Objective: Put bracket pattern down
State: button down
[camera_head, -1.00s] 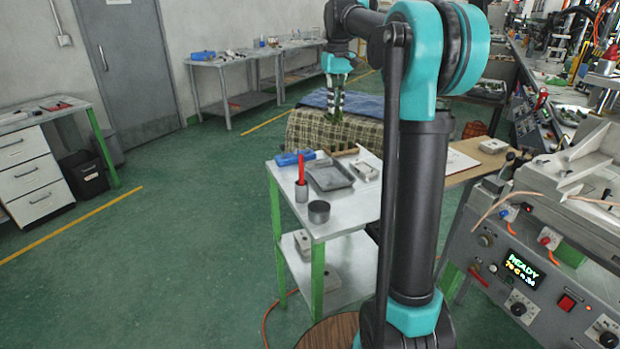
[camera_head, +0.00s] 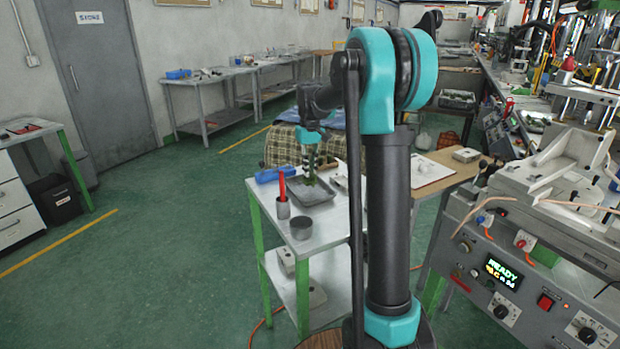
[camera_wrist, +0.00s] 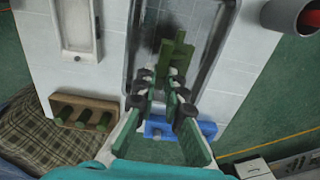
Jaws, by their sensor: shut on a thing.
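My gripper (camera_head: 309,173) points down over the grey metal tray (camera_head: 325,202) on the small white-topped table. In the wrist view my gripper (camera_wrist: 161,78) is shut on the green bracket pattern (camera_wrist: 176,49), which sticks out beyond the fingertips. The pattern is over the tray (camera_wrist: 130,45), inside its outline, with a dark shadow on the tray floor beside it. I cannot tell whether it touches the tray floor. In the head view the pattern is small and partly hidden by the fingers.
A blue object (camera_head: 274,174) lies beside the tray. A cup with a red-handled tool (camera_head: 282,206) and a dark round tin (camera_head: 301,228) stand at the near side. The wrist view shows a wooden rack with green cylinders (camera_wrist: 84,113) and a pale mould (camera_wrist: 76,28).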

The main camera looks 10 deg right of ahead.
jog(key=shift+f, duration=1.7)
jog(key=shift+f, duration=0.1)
jog(key=c, duration=1.6)
grip_release()
notch_tip(320, 180, up, 12)
jog(key=shift+r, duration=0.1)
